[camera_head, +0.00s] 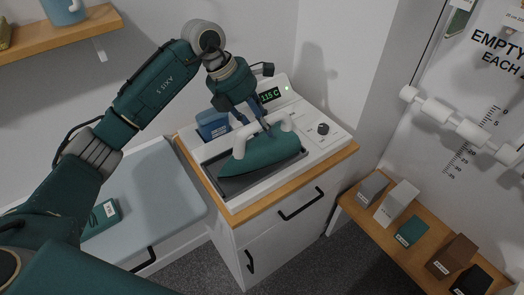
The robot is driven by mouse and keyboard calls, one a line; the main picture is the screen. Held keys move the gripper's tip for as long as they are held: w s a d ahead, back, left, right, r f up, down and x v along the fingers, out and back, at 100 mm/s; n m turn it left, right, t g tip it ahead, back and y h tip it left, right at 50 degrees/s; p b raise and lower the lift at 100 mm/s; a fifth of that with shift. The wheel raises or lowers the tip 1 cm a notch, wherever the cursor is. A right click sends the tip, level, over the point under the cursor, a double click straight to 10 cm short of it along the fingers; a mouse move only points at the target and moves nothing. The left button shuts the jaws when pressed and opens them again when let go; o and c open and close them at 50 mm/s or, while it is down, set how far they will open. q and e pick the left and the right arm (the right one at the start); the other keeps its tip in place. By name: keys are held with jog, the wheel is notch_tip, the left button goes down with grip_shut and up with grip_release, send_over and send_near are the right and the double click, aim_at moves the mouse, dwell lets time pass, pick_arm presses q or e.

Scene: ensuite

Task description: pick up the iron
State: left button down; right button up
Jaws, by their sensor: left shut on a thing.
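The iron (268,153) has a dark green body and a pale handle. It sits on the dark plate of a white station (318,146) with a green lit display and a black knob, on top of a white cabinet. My left arm comes in from the left, and my left gripper (255,124) points down from above, shut on the iron's handle. The gripper hides part of the handle. I cannot tell whether the iron is lifted off the plate. My right gripper is not in view.
A blue box (212,124) stands at the station's back left. A grey-blue padded surface (165,192) lies to the left with a green packet (101,219). A low wooden shelf (381,229) at right holds several small blocks. A wooden wall shelf (90,25) is upper left.

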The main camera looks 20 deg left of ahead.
pick_arm(q)
jog(key=shift+w+r, duration=0.1)
jog(key=shift+w, duration=0.05)
jog(key=shift+r, duration=0.1)
jog(key=shift+r+p, duration=0.2)
jog(key=shift+p, duration=0.15)
jog(key=shift+r, duration=0.3)
notch_tip(320, 180, up, 19)
jog(key=b, duration=0.3)
jog(key=shift+r+b, duration=0.15)
jog(key=shift+b, duration=0.2)
